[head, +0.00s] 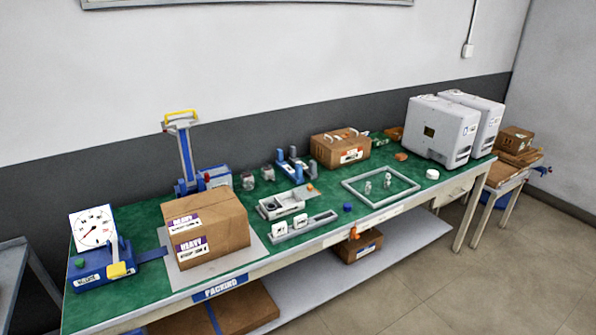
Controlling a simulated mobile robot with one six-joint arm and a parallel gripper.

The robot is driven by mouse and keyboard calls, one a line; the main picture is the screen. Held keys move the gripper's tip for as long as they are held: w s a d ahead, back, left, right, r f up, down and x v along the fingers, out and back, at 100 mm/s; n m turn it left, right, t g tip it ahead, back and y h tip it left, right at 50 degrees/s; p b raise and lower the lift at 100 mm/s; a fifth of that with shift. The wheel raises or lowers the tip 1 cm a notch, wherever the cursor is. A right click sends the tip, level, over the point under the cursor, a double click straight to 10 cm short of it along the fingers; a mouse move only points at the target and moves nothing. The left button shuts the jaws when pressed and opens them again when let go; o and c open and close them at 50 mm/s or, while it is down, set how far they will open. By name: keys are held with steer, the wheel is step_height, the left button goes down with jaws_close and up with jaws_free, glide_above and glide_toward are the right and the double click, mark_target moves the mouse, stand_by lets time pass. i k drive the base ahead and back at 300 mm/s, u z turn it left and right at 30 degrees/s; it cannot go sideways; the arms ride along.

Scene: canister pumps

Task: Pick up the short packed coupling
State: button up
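Two small pale grey upright parts stand on the green bench top inside a square grey frame (352,194). The left part (367,187) and the right part (388,180) look like couplings, but they are too small to tell which is shorter or packed. Two more small grey cylindrical parts, one left (248,181) and one right (268,174), stand farther back, behind the grey tray fixture (268,208). I cannot tell whether either of these is a coupling. My gripper is not in view.
A large carton (225,234) marked HEAVY stands at the left, beside a dial gauge (93,230). A blue press (187,155) stands behind it. A slotted grey rail (320,219) lies near the front edge. White machines (440,138) fill the right end. Bench around the square frame is mostly clear.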

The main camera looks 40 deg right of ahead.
mark_target(368, 186)
steer(key=u, duration=1.15)
steer(key=k, duration=0.1)
steer(key=z, duration=3.1)
steer(key=k, duration=0.95)
steer(key=u, duration=0.1)
steer(key=i, duration=0.7)
